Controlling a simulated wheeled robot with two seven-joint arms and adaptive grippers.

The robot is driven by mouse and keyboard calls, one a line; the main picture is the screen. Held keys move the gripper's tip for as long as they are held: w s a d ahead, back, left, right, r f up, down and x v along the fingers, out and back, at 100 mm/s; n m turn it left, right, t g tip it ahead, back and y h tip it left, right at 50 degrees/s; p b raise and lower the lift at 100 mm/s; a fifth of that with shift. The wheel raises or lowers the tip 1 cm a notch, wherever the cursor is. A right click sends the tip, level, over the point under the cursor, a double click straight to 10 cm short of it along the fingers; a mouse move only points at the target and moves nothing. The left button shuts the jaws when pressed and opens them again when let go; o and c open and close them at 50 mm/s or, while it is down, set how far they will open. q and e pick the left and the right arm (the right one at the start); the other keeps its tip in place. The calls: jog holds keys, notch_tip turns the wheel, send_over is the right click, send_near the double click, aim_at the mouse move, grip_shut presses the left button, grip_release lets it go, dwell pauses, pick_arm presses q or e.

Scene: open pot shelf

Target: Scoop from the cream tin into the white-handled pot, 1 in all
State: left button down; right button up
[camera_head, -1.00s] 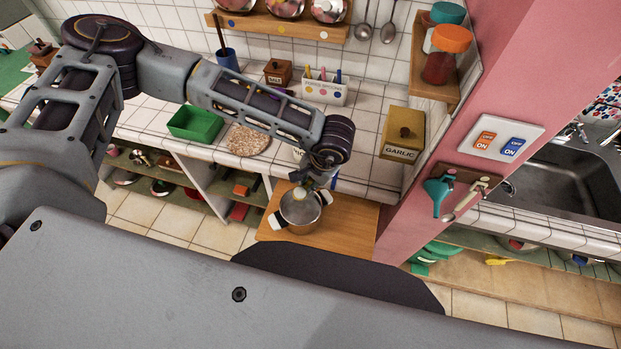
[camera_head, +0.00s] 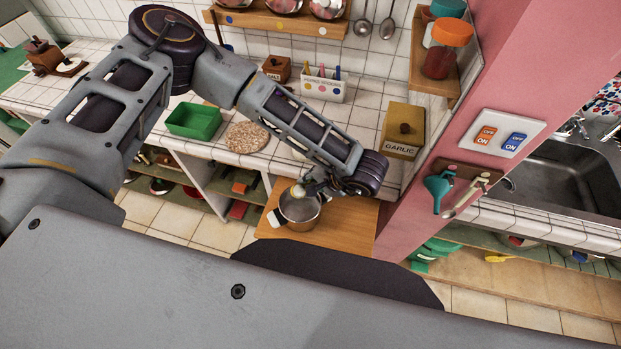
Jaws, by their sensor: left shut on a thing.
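The steel pot (camera_head: 301,210) with white handles stands on the wooden board below the counter edge. My left arm reaches in over the counter. My left gripper (camera_head: 318,186) is at the pot's far rim, shut on a small scoop. The scoop's pale round end (camera_head: 298,190) is over the pot's opening; its handle is mostly hidden by the gripper. I cannot tell whether the scoop is tilted or still holds anything. A pale container, perhaps the cream tin, is mostly hidden behind my forearm on the counter. My right gripper is not in view.
A garlic box (camera_head: 403,131) stands right of my wrist, near the pink wall (camera_head: 500,75). A green tray (camera_head: 194,120) and a round cork mat (camera_head: 247,137) lie on the counter. A pen holder (camera_head: 323,86) and a salt box (camera_head: 277,68) stand behind my forearm.

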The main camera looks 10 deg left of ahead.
pick_arm(q)
jog(key=shift+s+d+f+t+y+b, duration=0.15)
jog(key=shift+t+y+b, duration=0.3)
jog(key=shift+y, duration=0.45)
jog(key=shift+w+a+f+t+y+b, duration=0.1)
jog(key=shift+f+t+y+b, duration=0.2)
jog(key=shift+y+b, duration=0.45)
jog(key=shift+r+t+y+p, duration=0.15)
jog(key=shift+t+y+p, duration=0.1)
jog(key=shift+y+p, duration=0.25)
jog(key=shift+t+y, duration=0.3)
jog(key=shift+y, duration=0.35)
jog(key=shift+d+f+t+y+b, duration=0.1)
jog(key=shift+f+t+y+b, duration=0.2)
jog(key=shift+y+b, duration=0.2)
jog(key=shift+y+b, duration=0.3)
jog(key=shift+y, duration=0.1)
